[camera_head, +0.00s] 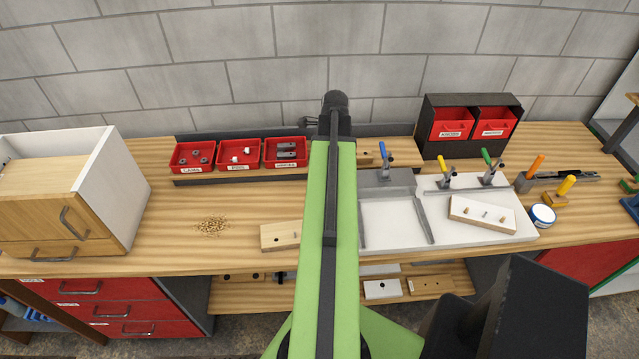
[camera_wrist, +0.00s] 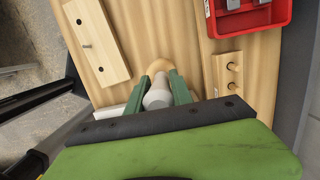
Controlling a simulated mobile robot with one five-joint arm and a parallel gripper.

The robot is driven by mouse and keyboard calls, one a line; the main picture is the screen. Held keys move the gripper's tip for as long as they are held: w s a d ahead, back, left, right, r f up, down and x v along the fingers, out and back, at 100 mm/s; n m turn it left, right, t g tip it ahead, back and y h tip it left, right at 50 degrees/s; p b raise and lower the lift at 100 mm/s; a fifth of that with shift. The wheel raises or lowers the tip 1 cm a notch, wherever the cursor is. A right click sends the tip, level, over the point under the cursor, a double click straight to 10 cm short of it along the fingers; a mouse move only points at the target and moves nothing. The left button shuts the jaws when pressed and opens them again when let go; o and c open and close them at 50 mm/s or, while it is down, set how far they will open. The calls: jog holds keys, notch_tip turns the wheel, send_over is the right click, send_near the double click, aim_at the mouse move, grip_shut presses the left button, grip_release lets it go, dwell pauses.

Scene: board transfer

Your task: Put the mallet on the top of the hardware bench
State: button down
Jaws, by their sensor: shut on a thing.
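In the wrist view my gripper (camera_wrist: 160,82) has its two green fingers closed around a pale grey-white rounded piece with a tan wooden end beyond it. This looks like the mallet (camera_wrist: 157,97); its rest is hidden by the fingers and wrist. The hardware bench (camera_head: 160,200) is a long wooden-topped bench along the wall. It also fills the wrist view (camera_wrist: 190,50) beneath the gripper. I cannot tell whether the mallet touches the top. In the head view my green arm reaches over the bench and hides the gripper and mallet.
Labelled red bins (camera_head: 238,154) stand at the back. A wooden cabinet (camera_head: 70,195) is at the left. A drilled board (camera_head: 280,236) lies near the front edge. A white panel (camera_head: 390,222), clamps and a black rack (camera_head: 470,122) occupy the right. Bare wood lies around the crumb pile (camera_head: 211,225).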

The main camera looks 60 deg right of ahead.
jog(key=shift+f+b, duration=2)
jog(key=c, duration=1.1)
grip_release()
jog(key=shift+r, duration=0.1)
jog(key=r+p, duration=0.4)
jog(key=s+r+p, duration=0.1)
jog(key=r+p, duration=0.3)
jog(key=d+r+p, duration=0.1)
jog(key=r+p, duration=0.3)
jog(key=shift+s+r, duration=0.2)
jog(key=shift+f, duration=0.15)
